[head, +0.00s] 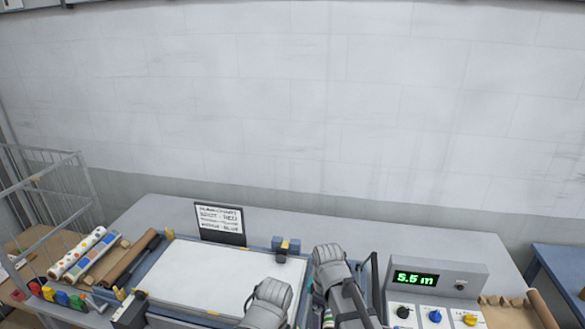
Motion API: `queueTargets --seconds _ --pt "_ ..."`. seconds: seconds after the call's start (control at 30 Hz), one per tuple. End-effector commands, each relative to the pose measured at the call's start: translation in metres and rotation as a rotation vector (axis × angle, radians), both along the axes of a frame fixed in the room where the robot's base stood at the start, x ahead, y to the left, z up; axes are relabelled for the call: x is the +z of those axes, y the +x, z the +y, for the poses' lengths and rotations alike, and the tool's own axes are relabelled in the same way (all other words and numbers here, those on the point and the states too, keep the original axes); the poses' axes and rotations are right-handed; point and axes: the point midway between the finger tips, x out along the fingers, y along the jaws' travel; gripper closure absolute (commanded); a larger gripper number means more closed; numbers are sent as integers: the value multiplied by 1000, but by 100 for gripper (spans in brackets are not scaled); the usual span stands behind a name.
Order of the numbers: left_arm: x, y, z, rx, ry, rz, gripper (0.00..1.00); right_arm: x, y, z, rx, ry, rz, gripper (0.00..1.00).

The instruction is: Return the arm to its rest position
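My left arm's grey end (268,301) is at the bottom centre, over the right front part of the white press bed. My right arm's grey end (331,268) is just right of the press bed, with the arm running down to the bottom edge. The fingertips of both are hidden or too small to make out, so I cannot tell whether they are open or shut.
The white press bed (210,272) lies before a small sign (220,222). A control panel (438,276) with green "5.5 m" and knobs stands right. Patterned rolls (80,252) and a wire cage (52,190) are left. A blue table (560,268) is far right.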

Motion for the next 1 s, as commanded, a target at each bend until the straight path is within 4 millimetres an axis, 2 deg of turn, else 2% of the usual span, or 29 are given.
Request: queueTargets --seconds 0.03,0.2,0.5,0.6,0.77,1.0 --pt "0 0 0 0 0 0 100 0 -15 4 -50 -7 0 0" --pt "0 0 0 0 0 0 100 0 -54 17 -269 -35 -8 0" --pt "0 0 0 0 0 0 100 1 -113 30 -625 -78 -37 0" --pt "-27 0 0 -1 0 0 100 -26 -108 31 -637 -79 -38 0" --pt "-59 0 0 -4 1 -1 100 -58 -108 31 -633 -79 -38 0" --pt "-114 0 0 -9 1 -1 100 -113 -107 30 -627 -80 -39 0"
